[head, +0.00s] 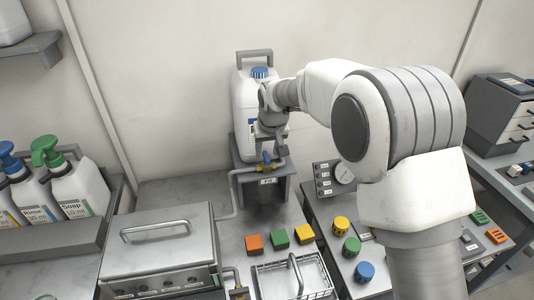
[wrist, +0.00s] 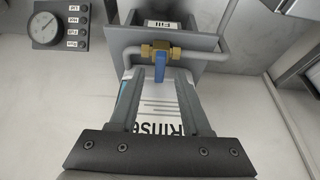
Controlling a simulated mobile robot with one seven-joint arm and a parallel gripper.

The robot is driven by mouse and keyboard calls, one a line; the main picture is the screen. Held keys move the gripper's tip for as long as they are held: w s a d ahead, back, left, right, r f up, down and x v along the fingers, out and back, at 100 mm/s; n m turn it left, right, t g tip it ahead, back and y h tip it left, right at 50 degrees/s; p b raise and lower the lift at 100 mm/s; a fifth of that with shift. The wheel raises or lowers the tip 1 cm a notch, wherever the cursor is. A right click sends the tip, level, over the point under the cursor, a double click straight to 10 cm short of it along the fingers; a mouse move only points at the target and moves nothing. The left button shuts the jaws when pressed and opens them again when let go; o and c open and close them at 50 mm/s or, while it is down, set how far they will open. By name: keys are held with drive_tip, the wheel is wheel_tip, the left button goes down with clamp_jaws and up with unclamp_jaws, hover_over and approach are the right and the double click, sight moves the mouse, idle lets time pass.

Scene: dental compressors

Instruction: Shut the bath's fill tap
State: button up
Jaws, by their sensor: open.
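The lever lies across the pipe line, pointing toward my gripper. The tap also shows in the head view (head: 267,164), below my gripper (head: 270,148). My gripper is open in the wrist view (wrist: 160,78), its fingers either side of the lever's line, with nothing held. Whether the fingertips touch the lever I cannot tell. The metal bath (head: 160,247) with its closed lid stands front left.
A white jug with a blue cap (head: 243,95) stands on a grey stand (head: 245,178) behind my gripper. Coloured blocks (head: 279,237), a wire basket (head: 290,278) and a gauge panel (head: 335,176) lie nearby. Soap and rinse bottles (head: 75,190) stand left.

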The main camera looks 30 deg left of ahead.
drive_tip(key=v, duration=1.5)
drive_tip(key=shift+s+r+b, duration=0.2)
drive_tip(key=shift+r+b, duration=0.1)
drive_tip(key=shift+d, duration=0.1)
drive_tip(key=s+d+r+m+t+h, duration=0.1)
drive_tip(key=s+d+r+m, duration=0.15)
drive_tip(key=d, duration=1.05)
drive_tip(key=s+d+r+m, duration=0.1)
drive_tip(key=s+d+r, duration=0.25)
drive_tip(key=d, duration=0.95)
drive_tip(key=s+d+f+m+t+h, duration=0.1)
drive_tip(key=s+d+f+m, duration=0.3)
drive_tip(key=s+d, duration=1)
wheel_tip(320, 180, down, 3)
drive_tip(key=shift+s+h, duration=0.4)
drive_tip(key=shift+s, duration=0.25)
